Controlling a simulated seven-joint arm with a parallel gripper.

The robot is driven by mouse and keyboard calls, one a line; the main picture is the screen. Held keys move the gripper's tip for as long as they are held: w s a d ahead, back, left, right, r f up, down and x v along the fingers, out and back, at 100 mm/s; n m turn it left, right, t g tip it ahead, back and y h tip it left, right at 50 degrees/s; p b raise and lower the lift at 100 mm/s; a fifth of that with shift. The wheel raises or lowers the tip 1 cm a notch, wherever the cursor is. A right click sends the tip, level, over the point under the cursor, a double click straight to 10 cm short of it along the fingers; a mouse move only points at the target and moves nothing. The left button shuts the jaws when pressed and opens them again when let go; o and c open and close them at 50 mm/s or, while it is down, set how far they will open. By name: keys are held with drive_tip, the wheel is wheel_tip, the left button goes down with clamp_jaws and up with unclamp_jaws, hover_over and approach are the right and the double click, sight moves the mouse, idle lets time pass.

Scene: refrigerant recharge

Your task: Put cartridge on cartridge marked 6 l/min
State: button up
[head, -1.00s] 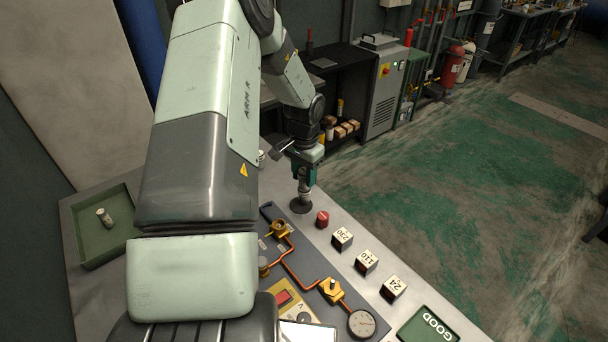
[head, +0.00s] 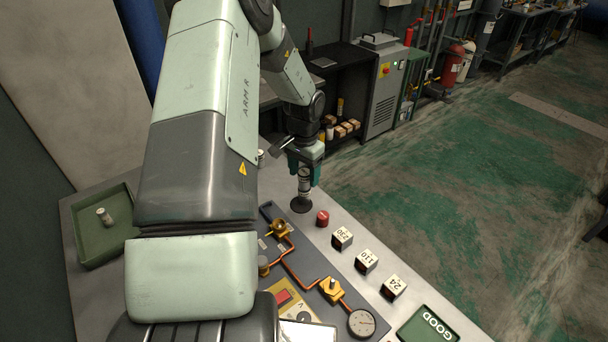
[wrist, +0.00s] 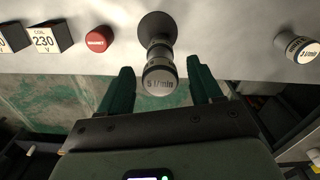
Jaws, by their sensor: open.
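A pale cartridge with a label that seems to read 5 l/min (wrist: 158,80) stands upright above a round dark base (wrist: 157,25). A banded part between them may be a second cartridge; I cannot tell for sure. In the head view the column (head: 304,182) stands on the same base (head: 301,205). My gripper (wrist: 160,72) is open, with one green finger on each side of the top cartridge; it also shows in the head view (head: 304,171). A cartridge marked 3 l/min (wrist: 298,46) stands apart at the right. Another cartridge (head: 105,216) is in the green tray (head: 82,246). I see no label reading 6.
A red magnet knob (head: 322,218) is close to the base. Cubes marked 230 (head: 342,238), 110 (head: 366,261) and 24 (head: 393,287) line the bench. Copper piping (head: 303,275), a gauge (head: 362,323) and a GOOD tray (head: 428,327) are nearer.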

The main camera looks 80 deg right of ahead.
sight(304, 172)
wheel_tip(304, 172, up, 11)
idle(0.3)
idle(0.5)
